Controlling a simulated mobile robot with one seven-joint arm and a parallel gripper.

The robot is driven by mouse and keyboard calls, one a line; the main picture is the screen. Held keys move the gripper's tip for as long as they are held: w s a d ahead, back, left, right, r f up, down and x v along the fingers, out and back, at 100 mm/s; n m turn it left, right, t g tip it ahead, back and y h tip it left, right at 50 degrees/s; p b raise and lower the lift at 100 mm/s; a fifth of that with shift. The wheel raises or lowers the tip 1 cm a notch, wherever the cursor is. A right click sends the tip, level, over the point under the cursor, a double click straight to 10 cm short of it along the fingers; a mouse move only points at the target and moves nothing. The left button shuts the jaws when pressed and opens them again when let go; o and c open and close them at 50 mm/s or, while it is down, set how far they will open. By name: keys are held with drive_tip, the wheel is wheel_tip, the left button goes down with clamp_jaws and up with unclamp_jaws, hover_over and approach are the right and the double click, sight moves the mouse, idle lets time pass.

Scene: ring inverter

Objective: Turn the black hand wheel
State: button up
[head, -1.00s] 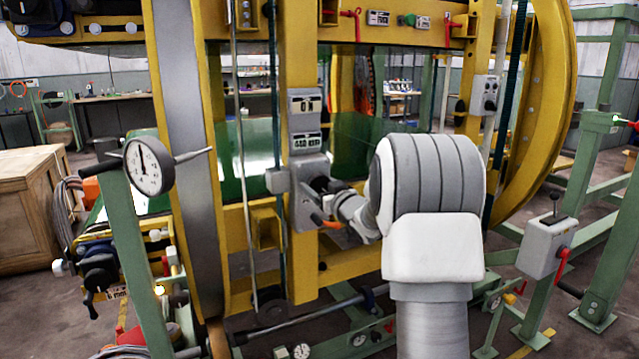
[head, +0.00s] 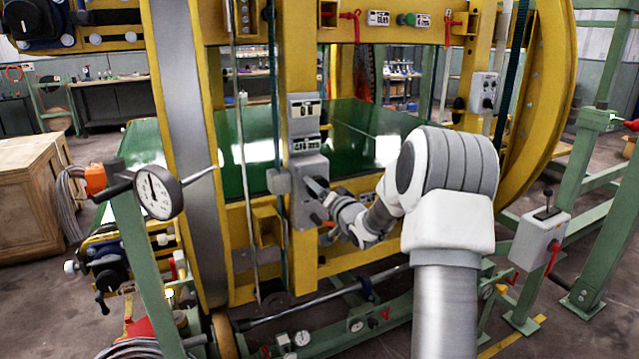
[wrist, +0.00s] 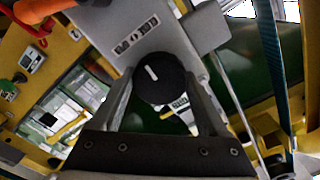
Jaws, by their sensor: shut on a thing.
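The black hand wheel (wrist: 160,76) is a round black knob with a short white mark on its face. It sits on a grey control box (head: 309,172) fixed to a yellow upright of the machine. My gripper (wrist: 159,88) has one finger on each side of the wheel and is shut on it. In the head view my gripper (head: 320,188) reaches the box from the right and hides the wheel. An orange-red lever (head: 322,220) sticks out of the box just below my gripper; an orange handle also shows at the top left of the wrist view (wrist: 42,8).
Yellow machine frame and a green panel (head: 250,150) surround the box. A dial gauge (head: 158,192) on a green post stands at the left. A grey lever box (head: 540,238) stands at the right. A thin vertical rod (head: 243,160) runs left of the box.

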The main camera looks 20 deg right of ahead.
drive_tip(key=shift+f+m, duration=0.1)
drive_tip(key=shift+m, duration=0.4)
drive_tip(key=o, duration=1.3)
drive_tip(key=shift+c, duration=0.2)
drive_tip(key=s+p, duration=0.2)
drive_tip(key=s, duration=1.5)
drive_tip(key=shift+s+d, duration=0.25)
drive_tip(key=shift+d, duration=0.05)
